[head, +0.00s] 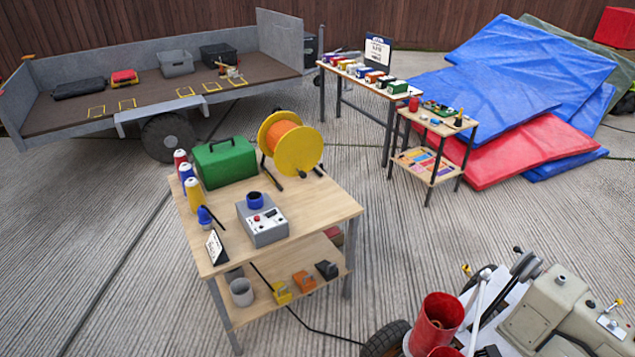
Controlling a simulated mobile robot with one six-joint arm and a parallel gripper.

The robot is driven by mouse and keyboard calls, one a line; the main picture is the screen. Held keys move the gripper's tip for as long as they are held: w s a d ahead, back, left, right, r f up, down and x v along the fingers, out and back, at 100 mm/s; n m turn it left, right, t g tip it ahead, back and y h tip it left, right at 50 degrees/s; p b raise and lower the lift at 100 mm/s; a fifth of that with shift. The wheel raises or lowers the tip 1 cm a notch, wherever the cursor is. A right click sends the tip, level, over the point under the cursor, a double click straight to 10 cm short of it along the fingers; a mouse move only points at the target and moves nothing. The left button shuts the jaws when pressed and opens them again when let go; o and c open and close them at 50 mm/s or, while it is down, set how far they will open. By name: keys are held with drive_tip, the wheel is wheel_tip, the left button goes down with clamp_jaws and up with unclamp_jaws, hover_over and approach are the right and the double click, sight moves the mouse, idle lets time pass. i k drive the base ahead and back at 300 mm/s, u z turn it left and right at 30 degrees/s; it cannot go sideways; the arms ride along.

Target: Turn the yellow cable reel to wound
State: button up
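The yellow cable reel (301,149) stands upright on a dark stand at the back right corner of the near wooden table (318,202). Its large round yellow side faces front right, and an orange coil shows between its two sides. The reel is beside a green toolbox (225,161). My gripper is not in view.
The near table also holds a grey control box (262,222), several thread cones and a small sign. A beige machine (562,308) and red cylinders (437,322) fill the lower right. A trailer (60,108) stands behind left. Open concrete lies left of the table.

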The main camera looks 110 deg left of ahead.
sight(296, 149)
drive_tip(key=z, duration=0.15)
drive_tip(key=k, duration=0.15)
drive_tip(key=u, duration=3.45)
drive_tip(key=k, duration=0.3)
drive_tip(key=u, duration=1.25)
